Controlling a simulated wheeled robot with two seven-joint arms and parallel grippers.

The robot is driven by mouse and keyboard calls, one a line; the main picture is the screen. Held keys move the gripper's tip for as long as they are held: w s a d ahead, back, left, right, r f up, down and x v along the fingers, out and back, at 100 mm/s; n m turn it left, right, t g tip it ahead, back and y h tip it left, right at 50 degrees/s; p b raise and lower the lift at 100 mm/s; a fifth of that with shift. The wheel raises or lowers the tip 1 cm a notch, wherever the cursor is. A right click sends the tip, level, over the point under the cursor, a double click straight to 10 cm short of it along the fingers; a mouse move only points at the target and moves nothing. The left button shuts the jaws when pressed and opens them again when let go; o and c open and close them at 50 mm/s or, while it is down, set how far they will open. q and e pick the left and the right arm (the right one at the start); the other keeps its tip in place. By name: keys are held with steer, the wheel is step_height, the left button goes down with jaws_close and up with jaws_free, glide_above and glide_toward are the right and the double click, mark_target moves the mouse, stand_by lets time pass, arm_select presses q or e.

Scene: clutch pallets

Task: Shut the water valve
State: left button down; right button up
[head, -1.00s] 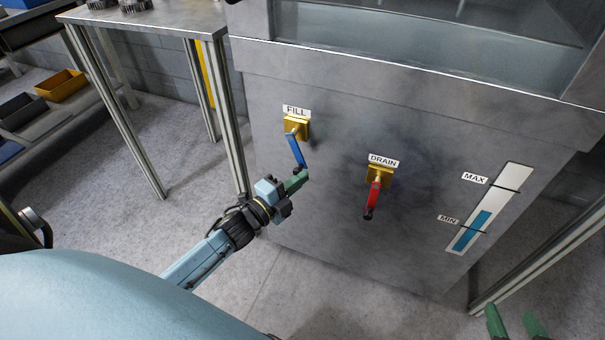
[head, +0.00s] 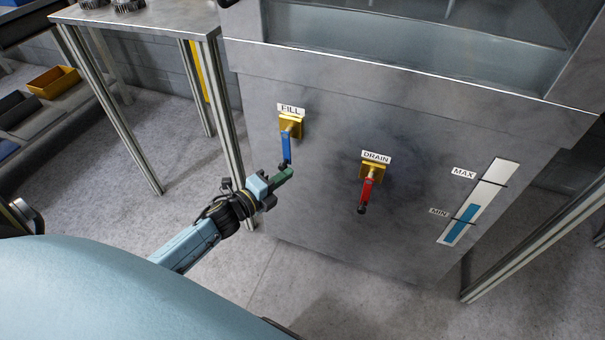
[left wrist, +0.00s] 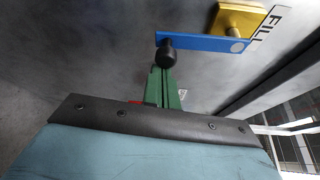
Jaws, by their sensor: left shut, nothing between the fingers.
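The FILL valve's blue lever (head: 286,147) hangs almost straight down from its yellow mount (head: 290,120) on the grey tank front. The left wrist view shows the blue lever (left wrist: 205,43) with a black knob (left wrist: 168,52) at its free end. My left gripper (head: 289,173) is shut with nothing between its green fingers. Its fingertips are right by the knob at the lever's lower end; I cannot tell if they touch it. The DRAIN valve's red lever (head: 367,190) also points down, to the right. My right gripper is out of view.
A level gauge (head: 478,202) on the tank's right shows blue a little above the MIN mark. A metal-legged table (head: 150,20) stands to the left, with a yellow bin (head: 54,81) beyond. The floor before the tank is clear.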

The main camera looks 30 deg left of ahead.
arm_select(q)
steer(key=s+d+p, duration=0.1)
steer(key=s+p, duration=0.1)
steer(key=s, duration=0.7)
steer(key=shift+s+d, duration=0.2)
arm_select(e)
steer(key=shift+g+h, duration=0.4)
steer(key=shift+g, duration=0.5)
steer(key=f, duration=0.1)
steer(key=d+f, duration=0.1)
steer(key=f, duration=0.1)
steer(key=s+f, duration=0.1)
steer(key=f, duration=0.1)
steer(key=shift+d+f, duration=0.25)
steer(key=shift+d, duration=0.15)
arm_select(q)
steer(key=shift+s, duration=0.1)
